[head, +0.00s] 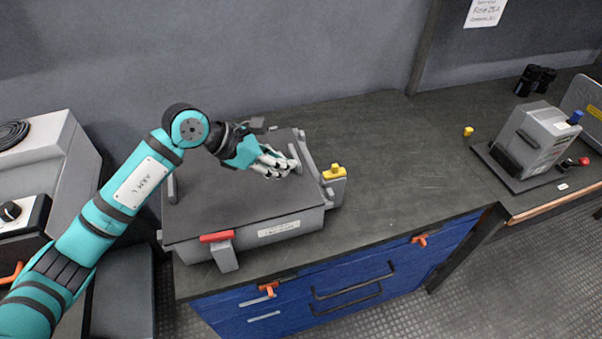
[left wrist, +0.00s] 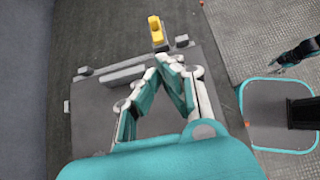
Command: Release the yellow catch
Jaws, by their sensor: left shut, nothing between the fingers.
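The yellow catch (head: 335,171) sits on a grey block at the right side of a flat grey case (head: 225,185) on the bench. It also shows in the left wrist view (left wrist: 156,30), beyond my fingertips. My left gripper (head: 294,165) is shut and empty, above the case lid near its right edge. In the head view its fingertips are left of the yellow catch and apart from it. In the left wrist view the fingers (left wrist: 168,63) converge, with the catch just past them. My right gripper is not seen in the head view.
A red catch (head: 216,237) is on the case's front edge. A grey handle bar (head: 311,157) runs along the lid's right side. Bare bench top lies right of the case, with a small yellow piece (head: 468,131) and a grey box unit (head: 535,138) farther right.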

